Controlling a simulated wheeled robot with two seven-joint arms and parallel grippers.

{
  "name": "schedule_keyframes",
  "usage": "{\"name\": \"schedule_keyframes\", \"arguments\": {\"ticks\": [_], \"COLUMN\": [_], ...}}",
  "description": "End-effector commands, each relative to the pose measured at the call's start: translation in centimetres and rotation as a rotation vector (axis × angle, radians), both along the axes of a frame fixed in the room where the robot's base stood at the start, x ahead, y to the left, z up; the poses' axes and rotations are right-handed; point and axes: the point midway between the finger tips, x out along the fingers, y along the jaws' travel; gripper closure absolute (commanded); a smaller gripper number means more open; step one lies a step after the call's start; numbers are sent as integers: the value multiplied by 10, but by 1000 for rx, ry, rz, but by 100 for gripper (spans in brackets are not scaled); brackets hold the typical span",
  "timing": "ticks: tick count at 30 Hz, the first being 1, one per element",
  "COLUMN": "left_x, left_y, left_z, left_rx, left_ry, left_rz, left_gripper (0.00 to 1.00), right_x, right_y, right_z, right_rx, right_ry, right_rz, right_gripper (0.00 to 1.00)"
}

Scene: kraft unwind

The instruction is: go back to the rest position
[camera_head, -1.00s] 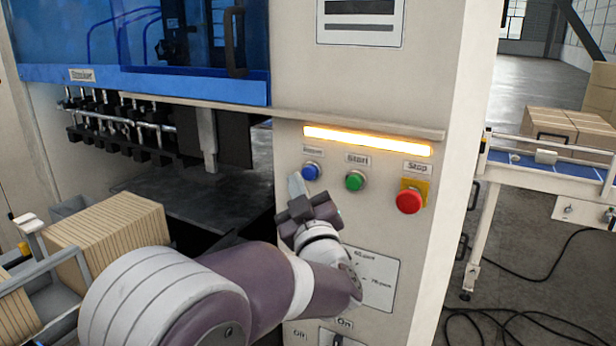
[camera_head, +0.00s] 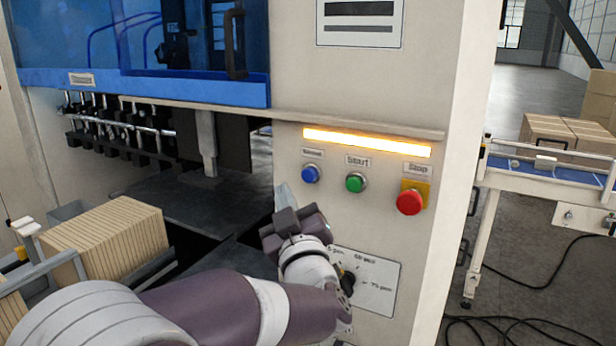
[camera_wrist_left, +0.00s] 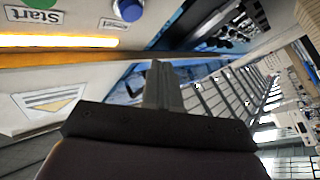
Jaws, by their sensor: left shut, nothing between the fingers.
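My left gripper (camera_head: 283,197) is in front of the machine's control panel (camera_head: 350,220), below and left of the blue button (camera_head: 310,174). Its fingers are shut with nothing between them and point up, apart from the button. In the left wrist view the closed fingers (camera_wrist_left: 162,85) show at the middle, with the blue button (camera_wrist_left: 128,10) at the top edge. The green Start button (camera_head: 355,182) and the red Stop button (camera_head: 409,201) are to the right. My right gripper is in neither view.
An amber light bar (camera_head: 367,142) glows above the buttons. A dial (camera_head: 347,284) sits partly behind my left wrist. A stack of kraft blanks (camera_head: 110,238) stands at the left. A conveyor (camera_head: 545,175) with cartons (camera_head: 565,132) is at the right.

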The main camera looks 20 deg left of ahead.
Motion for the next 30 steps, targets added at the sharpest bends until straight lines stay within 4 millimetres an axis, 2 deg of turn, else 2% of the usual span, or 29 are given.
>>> {"name": "schedule_keyframes", "arguments": {"ticks": [5,8,11,13,14,15,17,18,21,24,25,27,30], "left_x": [1,13,32,27,18,0,-36,-63,-126,-171,-179,-190,-189], "left_y": [0,-12,-55,-88,-98,-107,-111,-109,-92,-73,-68,-58,-53], "left_z": [-1,-16,-68,-131,-159,-196,-246,-273,-318,-340,-343,-350,-350], "left_rx": [-4,-33,-47,-44,-41,-38,-36,-35,-33,-33,-31,-42,-66], "left_ry": [1,70,303,564,687,853,1097,1248,1565,1767,1804,1839,1833], "left_rz": [-4,-85,-317,-501,-568,-642,-721,-755,-792,-790,-786,-769,-752], "left_gripper": [100,100,100,100,100,100,100,100,100,100,100,100,100], "right_x": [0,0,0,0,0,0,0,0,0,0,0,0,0], "right_y": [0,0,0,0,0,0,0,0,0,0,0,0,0], "right_z": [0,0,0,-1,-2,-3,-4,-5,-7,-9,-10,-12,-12], "right_rx": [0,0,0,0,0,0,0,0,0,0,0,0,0], "right_ry": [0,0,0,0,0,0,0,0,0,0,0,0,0], "right_rz": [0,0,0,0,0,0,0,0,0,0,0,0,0], "right_gripper": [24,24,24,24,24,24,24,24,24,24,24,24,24]}}
